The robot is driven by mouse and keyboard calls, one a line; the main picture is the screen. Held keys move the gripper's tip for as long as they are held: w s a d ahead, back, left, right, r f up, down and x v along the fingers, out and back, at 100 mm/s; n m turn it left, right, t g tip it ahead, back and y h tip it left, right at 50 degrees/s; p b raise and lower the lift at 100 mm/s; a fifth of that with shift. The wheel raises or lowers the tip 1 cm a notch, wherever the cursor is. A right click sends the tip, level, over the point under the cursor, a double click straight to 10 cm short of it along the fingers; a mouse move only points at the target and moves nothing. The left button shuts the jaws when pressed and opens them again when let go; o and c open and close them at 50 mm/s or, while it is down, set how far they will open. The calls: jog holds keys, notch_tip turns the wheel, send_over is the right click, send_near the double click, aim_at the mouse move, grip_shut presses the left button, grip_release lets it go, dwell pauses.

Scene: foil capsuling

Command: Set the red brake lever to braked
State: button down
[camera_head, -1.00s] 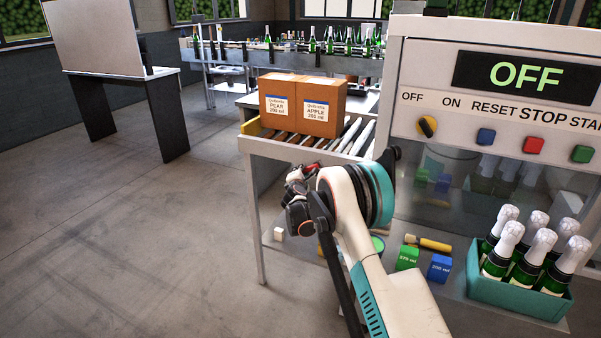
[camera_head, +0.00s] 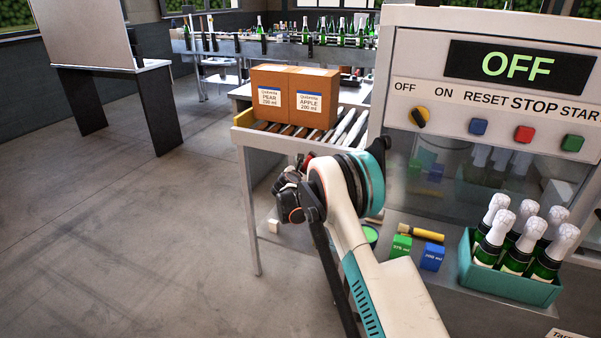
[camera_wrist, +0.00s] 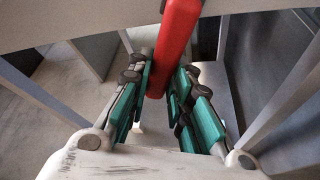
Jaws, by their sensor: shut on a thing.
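The red brake lever (camera_wrist: 176,42) shows in the wrist view as a thick red bar, coming down from the top between my fingers. My gripper (camera_wrist: 163,88) is shut on it, with green-padded fingers on both sides. The lever's upper end is cut off by the frame. In the head view my gripper (camera_head: 290,192) is beside the roller conveyor's front edge, largely hidden by my own wrist. A small red patch shows there, but I cannot tell if it is the lever.
Two cardboard boxes (camera_head: 294,97) sit on the roller conveyor (camera_head: 345,128). At right stands a machine with an OFF display (camera_head: 517,66). A teal crate (camera_head: 510,283) of foil-topped bottles and small blue and green boxes are on its table. Floor at left is clear.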

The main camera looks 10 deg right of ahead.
dwell(0.4)
jog(key=c, duration=1.4)
grip_release()
jog(key=shift+c, duration=0.2)
jog(key=v, duration=1.2)
